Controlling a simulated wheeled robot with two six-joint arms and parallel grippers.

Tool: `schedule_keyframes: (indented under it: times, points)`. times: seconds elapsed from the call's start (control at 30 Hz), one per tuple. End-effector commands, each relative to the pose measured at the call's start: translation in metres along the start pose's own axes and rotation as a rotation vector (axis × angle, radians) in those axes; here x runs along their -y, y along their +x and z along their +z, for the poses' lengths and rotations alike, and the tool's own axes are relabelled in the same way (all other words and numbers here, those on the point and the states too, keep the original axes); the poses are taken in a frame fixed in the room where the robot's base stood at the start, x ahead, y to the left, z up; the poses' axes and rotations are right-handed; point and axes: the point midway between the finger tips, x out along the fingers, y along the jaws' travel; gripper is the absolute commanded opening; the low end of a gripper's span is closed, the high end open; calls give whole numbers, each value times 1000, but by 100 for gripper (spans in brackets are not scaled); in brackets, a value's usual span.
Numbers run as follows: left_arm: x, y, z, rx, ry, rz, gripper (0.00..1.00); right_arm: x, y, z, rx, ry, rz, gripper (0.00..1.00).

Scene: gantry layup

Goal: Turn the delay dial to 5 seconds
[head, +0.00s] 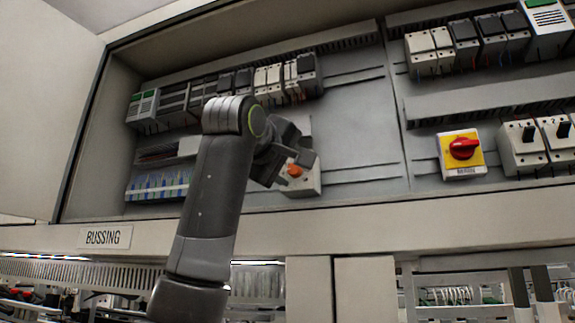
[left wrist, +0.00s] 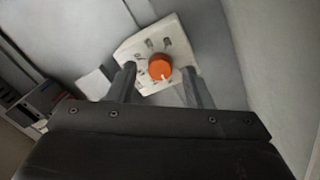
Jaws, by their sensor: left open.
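The delay dial is an orange round knob (head: 294,170) on a pale relay module (head: 310,186) in the open cabinet. In the left wrist view the knob (left wrist: 160,67) shows a small white pointer mark toward its lower right side, and dark marks surround it on the module face (left wrist: 178,40). The scale figures are too small to read. My left gripper (head: 295,158) is at the module, partly covering it. In the left wrist view its open fingers (left wrist: 160,80) stand on either side of the knob, apart from it. My right gripper is not in view.
A red rotary switch (head: 463,148) on a yellow plate sits to the right. Rows of breakers (head: 285,80) run above the module. The cabinet's lower ledge (head: 370,228) lies below, with a "BUSSING" label (head: 105,237). The panel right of the module is mostly clear.

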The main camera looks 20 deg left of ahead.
Motion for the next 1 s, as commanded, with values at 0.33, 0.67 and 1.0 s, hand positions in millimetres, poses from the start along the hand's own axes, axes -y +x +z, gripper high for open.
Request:
schedule_keyframes:
  times: [0.33,0.67,1.0]
  points:
    - [3,-40,2,-2,0,5,46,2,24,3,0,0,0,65]
    - [3,-122,2,-2,0,5,46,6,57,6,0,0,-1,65]
    - [1,-170,0,0,0,1,46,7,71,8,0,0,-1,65]
